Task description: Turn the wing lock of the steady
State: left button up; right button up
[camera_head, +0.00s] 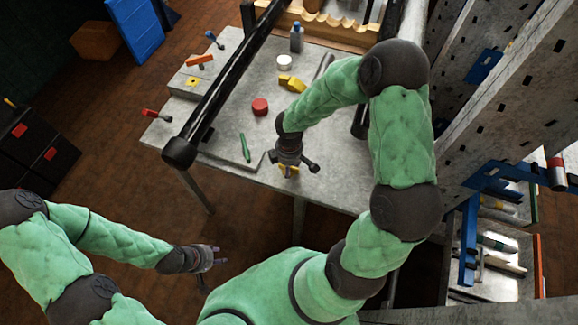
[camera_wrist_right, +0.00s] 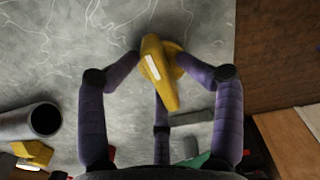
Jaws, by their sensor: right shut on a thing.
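The yellow wing lock (camera_wrist_right: 160,72), a winged piece with a white mark, lies between the dark purple fingers of my right gripper (camera_wrist_right: 160,80) in the right wrist view. The gripper is shut on it. In the head view my right gripper (camera_head: 290,164) reaches down at the front of the grey table, with a bit of yellow showing under it. The steady's body is mostly hidden by the gripper. My left gripper (camera_head: 212,257) hangs empty in front of the table, its fingers spread.
A long black tube (camera_head: 225,85) slants over the grey table (camera_head: 235,112). On the table are a red round piece (camera_head: 260,106), a yellow block (camera_head: 292,83), a green tool (camera_head: 245,148) and a bottle (camera_head: 296,37). A perforated rack (camera_head: 515,110) stands at right.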

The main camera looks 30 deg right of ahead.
jog(key=shift+s+a+r+p, duration=0.2)
jog(key=shift+s+r+p, duration=0.15)
jog(key=shift+p, duration=0.2)
jog(key=r+p, duration=0.1)
jog(key=r, duration=0.1)
jog(key=r+p, duration=0.2)
jog(key=shift+w, duration=0.2)
jog(key=shift+s+d+r, duration=0.2)
jog(key=shift+s, duration=0.05)
jog(key=shift+w+f, duration=0.1)
jog(key=shift+w, duration=0.15)
